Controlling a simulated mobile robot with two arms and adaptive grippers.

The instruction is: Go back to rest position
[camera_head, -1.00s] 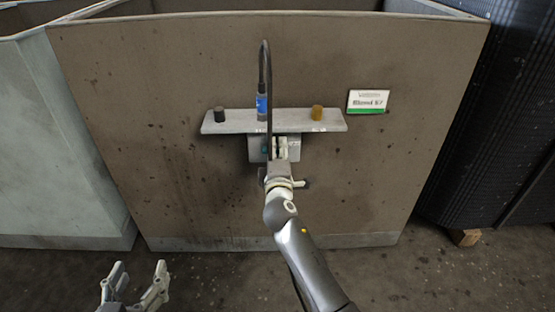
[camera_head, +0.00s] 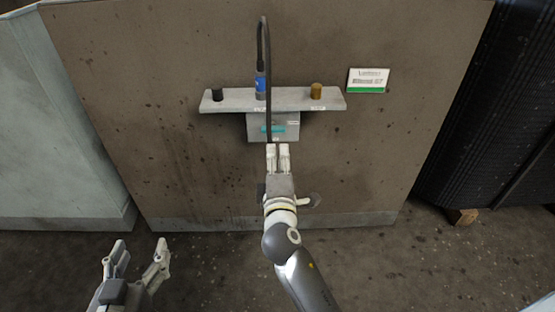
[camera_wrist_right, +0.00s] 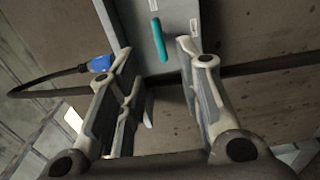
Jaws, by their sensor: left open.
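My left gripper (camera_head: 139,245) is open and empty, low at the left of the head view, above the floor. My right gripper (camera_head: 277,146) is just below the grey box (camera_head: 287,121) with a teal strip, in front of the housing wall. In the right wrist view its two fingers (camera_wrist_right: 155,48) stand apart with nothing between them. The teal strip (camera_wrist_right: 158,40) shows beyond the gap. The blue connector (camera_head: 260,86) stands upright at the shelf, and its black cable loops up and hangs down behind the right gripper.
A grey shelf (camera_head: 290,101) on the brown housing wall (camera_head: 160,150) carries a black plug (camera_head: 217,95) and a brass plug (camera_head: 316,91). A label (camera_head: 368,80) is at its right. A pale bin (camera_head: 60,170) stands left, dark ribbed panels (camera_head: 480,130) right. The floor before the wall is clear.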

